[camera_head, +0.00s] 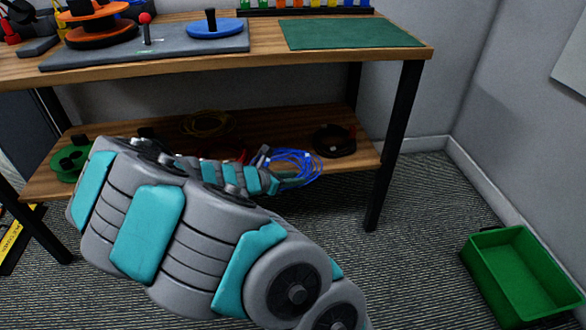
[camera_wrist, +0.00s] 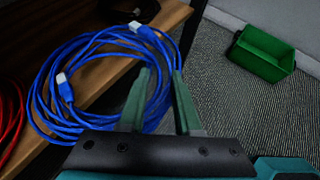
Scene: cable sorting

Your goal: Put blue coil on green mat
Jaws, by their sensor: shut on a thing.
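The blue coil (camera_head: 292,165) is a looped blue cable at the lower shelf's front edge in the head view. In the wrist view the blue coil (camera_wrist: 42,97) fills the left half, with two pale plugs on it. My gripper (camera_head: 290,178) is shut on the right side of the coil. In the wrist view its two green fingers (camera_wrist: 163,78) have blue strands between them. I cannot tell whether the coil still touches the shelf. The green mat (camera_head: 350,33) lies flat and empty on the tabletop at the right.
The lower shelf (camera_head: 352,152) also holds a black coil (camera_head: 333,140), a yellow coil (camera_head: 205,123) and a red coil (camera_wrist: 12,115). A grey board (camera_head: 160,48) with spools stands left of the mat. A green bin (camera_head: 522,275) is on the floor at right.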

